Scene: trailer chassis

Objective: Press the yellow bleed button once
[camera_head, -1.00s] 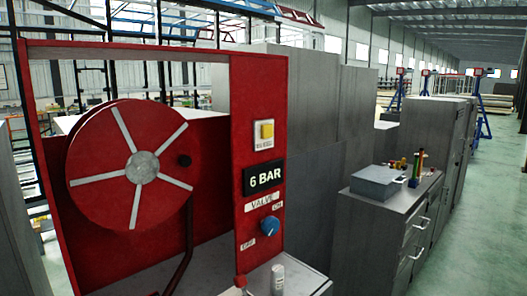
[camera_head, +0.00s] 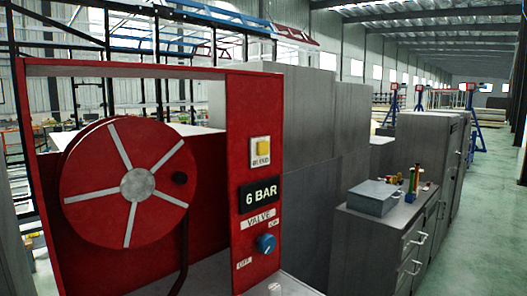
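The yellow bleed button (camera_head: 263,148) sits in a white square plate marked BLEED (camera_head: 260,161), high on the red panel (camera_head: 237,200) of the hose reel station. It looks unobstructed. Below it a black display (camera_head: 260,195) reads 6 BAR. Under the display are a VALVE label (camera_head: 259,219) and a blue knob (camera_head: 266,243) between an upper-right and a lower-left label; its pointer is too small to read surely. My gripper is not in view.
A red hose reel (camera_head: 130,185) with a dark hose fills the left of the station. A grey cabinet (camera_head: 375,240) bearing a grey box (camera_head: 373,198) and small items stands to the right. The green floor (camera_head: 480,220) at far right is clear.

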